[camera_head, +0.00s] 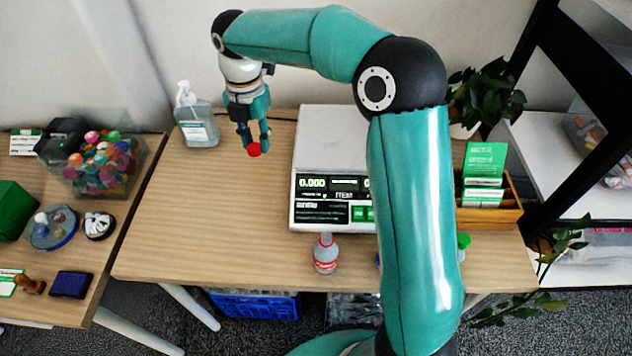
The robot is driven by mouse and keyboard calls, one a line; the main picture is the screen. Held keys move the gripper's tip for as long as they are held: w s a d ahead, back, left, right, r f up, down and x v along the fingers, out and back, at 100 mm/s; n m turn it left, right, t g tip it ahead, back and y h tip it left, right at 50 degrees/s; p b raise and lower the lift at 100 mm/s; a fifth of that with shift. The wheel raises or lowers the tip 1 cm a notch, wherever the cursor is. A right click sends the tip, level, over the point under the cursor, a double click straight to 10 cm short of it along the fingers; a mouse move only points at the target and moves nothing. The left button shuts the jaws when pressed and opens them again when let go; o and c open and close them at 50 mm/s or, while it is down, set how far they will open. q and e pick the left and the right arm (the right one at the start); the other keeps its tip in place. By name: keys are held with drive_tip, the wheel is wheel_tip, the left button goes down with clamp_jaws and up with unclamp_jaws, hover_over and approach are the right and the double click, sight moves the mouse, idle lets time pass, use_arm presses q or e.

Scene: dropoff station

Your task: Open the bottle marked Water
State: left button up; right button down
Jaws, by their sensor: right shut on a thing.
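My right gripper (254,138) is shut on a small red cap (254,150) and holds it above the wooden table, left of the scale. A clear bottle with a red-and-white label (325,256) stands upright near the table's front edge, and no cap shows on its neck. A green cap (463,240) shows at the right edge of my right arm; whatever is below it is mostly hidden by the arm. I cannot read the word Water on any bottle. My left gripper is not in view.
A scale (331,140) reading 0.000 stands mid-table, partly behind my arm. A pump bottle (196,122) stands at the back left. A wooden card box (491,213) is at the right. The table's left part is clear. A side table (77,242) holds a tub and small items.

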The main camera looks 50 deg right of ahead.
sight(269, 201)
wheel_tip(269, 201, down, 20)
drive_tip(key=shift+r+b, duration=0.1)
drive_tip(key=shift+b, duration=0.25)
drive_tip(key=c, duration=0.9)
unclamp_jaws()
